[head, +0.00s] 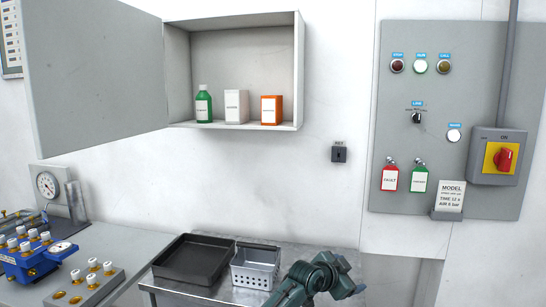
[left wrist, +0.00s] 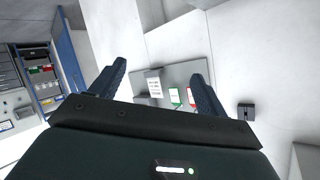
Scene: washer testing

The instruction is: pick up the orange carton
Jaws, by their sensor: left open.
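The orange carton (head: 271,111) stands upright with a white label in the open wall cabinet (head: 235,50), at the right end of a row. My left gripper (left wrist: 160,85) is open and empty in the left wrist view, its two dark fingers spread apart. In the head view a dark green part of my arm shows at the bottom, well below the cabinet; I cannot make out fingers there. The carton is not recognisable in the left wrist view. My right gripper is not in view.
A white carton (head: 236,107) and a green bottle (head: 203,104) stand left of the orange carton. The cabinet door (head: 95,75) is swung open leftward. Below are a black tray (head: 193,260) and a perforated grey basket (head: 256,267). A control panel (head: 440,90) is at right.

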